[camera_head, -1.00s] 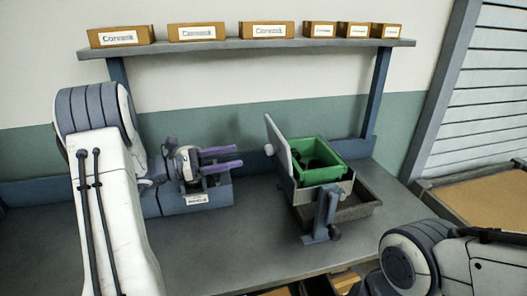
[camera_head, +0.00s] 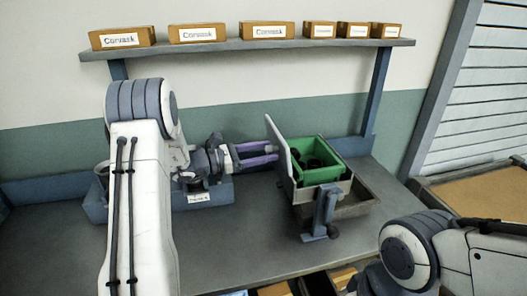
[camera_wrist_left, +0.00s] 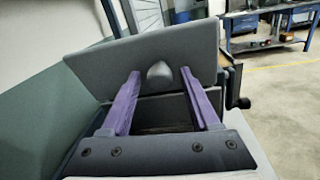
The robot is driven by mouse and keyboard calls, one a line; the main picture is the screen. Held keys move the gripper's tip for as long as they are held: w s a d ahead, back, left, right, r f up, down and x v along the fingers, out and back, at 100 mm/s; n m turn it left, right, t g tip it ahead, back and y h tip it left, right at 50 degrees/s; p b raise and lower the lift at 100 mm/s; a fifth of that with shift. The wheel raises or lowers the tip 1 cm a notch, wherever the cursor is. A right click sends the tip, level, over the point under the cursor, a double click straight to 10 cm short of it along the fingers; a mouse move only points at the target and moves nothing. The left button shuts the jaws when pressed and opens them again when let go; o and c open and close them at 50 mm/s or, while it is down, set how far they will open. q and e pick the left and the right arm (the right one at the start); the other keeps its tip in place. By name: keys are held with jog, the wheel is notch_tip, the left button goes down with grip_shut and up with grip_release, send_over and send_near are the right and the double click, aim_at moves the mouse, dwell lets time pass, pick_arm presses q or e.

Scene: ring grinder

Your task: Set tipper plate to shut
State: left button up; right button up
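The tipper plate (camera_head: 281,152) is a grey flat panel standing raised, slightly tilted, at the left side of the green bin (camera_head: 319,174). The bin sits in a grey tipper frame with dark contents inside. My left gripper (camera_head: 275,152) reaches the plate from the left with its purple fingers apart. In the left wrist view the plate (camera_wrist_left: 115,62) spans the picture, and its rounded knob (camera_wrist_left: 159,73) lies between the tips of my open left gripper (camera_wrist_left: 159,80). Whether the fingers touch the plate is unclear. My right gripper is out of view; only its arm shows at lower right.
A blue-grey base (camera_head: 209,196) with a label stands below my left wrist. A crank handle (camera_head: 326,207) sticks out at the tipper's front. A shelf (camera_head: 225,45) with several cardboard boxes runs above. The bench (camera_head: 250,250) is clear in front.

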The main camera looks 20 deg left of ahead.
pick_arm(q)
grip_shut()
jog(key=shift+s, duration=0.1)
dwell(1.1)
